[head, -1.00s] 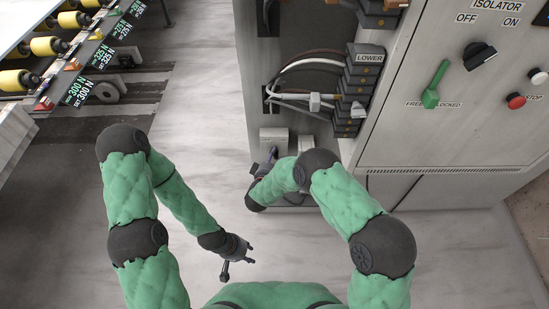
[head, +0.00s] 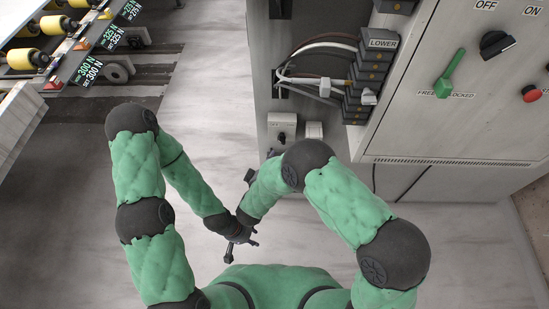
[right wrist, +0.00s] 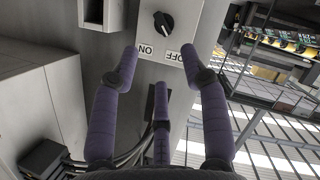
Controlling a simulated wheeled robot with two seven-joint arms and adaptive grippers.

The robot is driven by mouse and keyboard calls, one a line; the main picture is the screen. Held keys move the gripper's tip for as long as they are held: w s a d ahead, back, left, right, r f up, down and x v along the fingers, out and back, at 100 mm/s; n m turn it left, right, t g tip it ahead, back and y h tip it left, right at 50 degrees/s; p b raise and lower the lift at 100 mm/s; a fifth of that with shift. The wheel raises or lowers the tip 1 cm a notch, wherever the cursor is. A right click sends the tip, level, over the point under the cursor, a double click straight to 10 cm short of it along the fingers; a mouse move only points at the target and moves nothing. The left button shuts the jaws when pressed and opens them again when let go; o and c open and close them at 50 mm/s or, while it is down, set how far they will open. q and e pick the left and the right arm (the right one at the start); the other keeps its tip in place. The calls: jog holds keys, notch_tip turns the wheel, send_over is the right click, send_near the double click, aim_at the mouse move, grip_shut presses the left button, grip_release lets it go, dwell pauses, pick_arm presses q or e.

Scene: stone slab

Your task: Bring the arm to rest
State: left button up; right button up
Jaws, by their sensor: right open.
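My right gripper (right wrist: 160,72) is open and empty in the right wrist view, its dark fingers spread apart. Beyond the fingers is a grey switch box (right wrist: 178,30) with a black knob and ON and OFF labels; the fingers appear apart from it. In the head view my right forearm is bent back towards my body, and its wrist end is partly hidden behind my left wrist. My left gripper (head: 241,249) is low in the middle of the head view, its fingers apart, with nothing seen between them.
The open cabinet (head: 262,75) stands ahead, with cables and a small grey box (head: 282,128) inside. Its door panel carries a green lever (head: 449,74), a black rotary knob (head: 496,44) and a red button (head: 531,93). A roller machine (head: 75,50) is at upper left. Pale floor between is clear.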

dwell(0.5)
jog(key=s+d+f+m+g+y, duration=0.35)
jog(key=d+f+g, duration=0.3)
jog(key=f, duration=0.45)
jog(key=s+d+f+m+g+y, duration=0.1)
jog(key=s+d+m+g+y, duration=0.1)
jog(key=s, duration=0.7)
jog(key=s+d+f+m+g+y, duration=0.2)
jog(key=s+d+g, duration=0.2)
jog(key=s, duration=0.6)
jog(key=shift+g, duration=0.65)
